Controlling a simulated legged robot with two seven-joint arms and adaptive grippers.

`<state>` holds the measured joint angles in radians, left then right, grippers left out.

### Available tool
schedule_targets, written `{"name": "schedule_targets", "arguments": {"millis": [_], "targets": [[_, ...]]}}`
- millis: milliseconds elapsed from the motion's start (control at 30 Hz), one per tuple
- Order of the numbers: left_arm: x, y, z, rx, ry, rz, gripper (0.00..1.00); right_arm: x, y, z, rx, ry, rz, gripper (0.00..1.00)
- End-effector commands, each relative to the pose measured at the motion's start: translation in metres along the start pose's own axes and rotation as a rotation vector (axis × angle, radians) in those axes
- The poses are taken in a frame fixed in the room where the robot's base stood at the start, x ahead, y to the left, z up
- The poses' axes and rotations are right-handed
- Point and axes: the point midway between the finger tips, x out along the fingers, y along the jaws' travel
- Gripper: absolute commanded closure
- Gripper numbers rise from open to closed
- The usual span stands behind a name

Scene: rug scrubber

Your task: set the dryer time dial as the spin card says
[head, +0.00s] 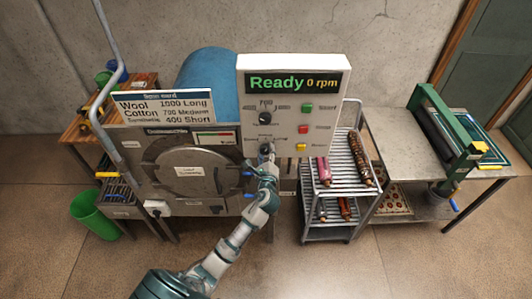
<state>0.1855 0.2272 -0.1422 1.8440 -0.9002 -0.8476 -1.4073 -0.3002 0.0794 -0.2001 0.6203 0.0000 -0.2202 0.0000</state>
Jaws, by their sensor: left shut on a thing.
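The control panel (340,90) is a white box with a screen reading "Ready 0 rpm". It has an upper black dial (265,118) and a lower dial (266,148) with small labels too blurred to read surely. The spin card (165,105) stands left of the panel. It reads Wool 1000 Long, Cotton 700 Medium, and a third line, its name blurred, 400 Short. My left gripper (267,158) is at the lower dial, shut on it, and partly hides it. The dial's pointer setting cannot be made out. My right gripper is out of view.
Green (308,107), red (302,128) and yellow (301,147) buttons sit right of the dials. A round-doored machine (190,170) is below the card. A rack (345,160) holds rolled rugs; a table (410,140) with a green press is farther right. A green bucket (95,210) stands left.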

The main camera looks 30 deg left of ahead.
Motion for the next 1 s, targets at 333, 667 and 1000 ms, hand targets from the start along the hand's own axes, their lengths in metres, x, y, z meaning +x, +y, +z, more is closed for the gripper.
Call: {"name": "schedule_targets", "arguments": {"millis": [333,667,1000], "targets": [[0.000,0.002,-0.002,-0.329,0.001,0.004,0.92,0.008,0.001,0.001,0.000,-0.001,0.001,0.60],[0.000,0.002,-0.002,-0.643,0.000,0.006,0.92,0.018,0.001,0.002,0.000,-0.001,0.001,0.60],[-0.001,0.002,-0.003,-0.963,0.001,0.009,0.92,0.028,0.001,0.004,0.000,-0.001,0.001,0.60]]}}
